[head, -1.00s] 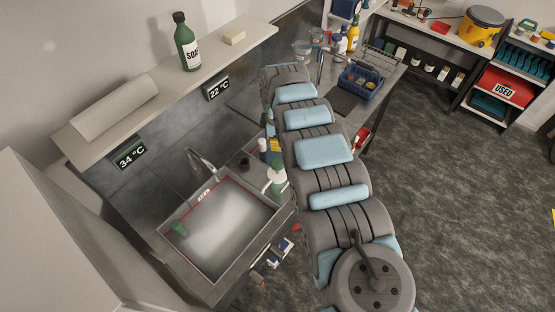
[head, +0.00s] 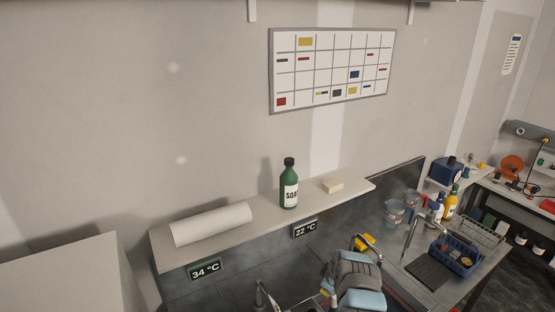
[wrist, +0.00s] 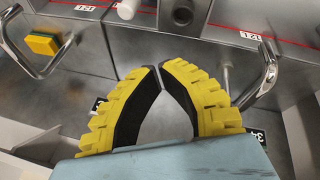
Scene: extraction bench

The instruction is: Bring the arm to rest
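In the wrist view, my gripper (wrist: 160,68) has two yellow ribbed fingers with black inner pads. Their tips meet, and nothing shows between them. Most of my arm is cut off by the bottom edge of the head view.
A shelf (head: 262,224) holds a green soap bottle (head: 289,185), a white roll (head: 211,224) and a pale block (head: 333,186). A blue basket (head: 455,257) stands at right. The wrist view shows metal taps and a yellow-green sponge (wrist: 42,43).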

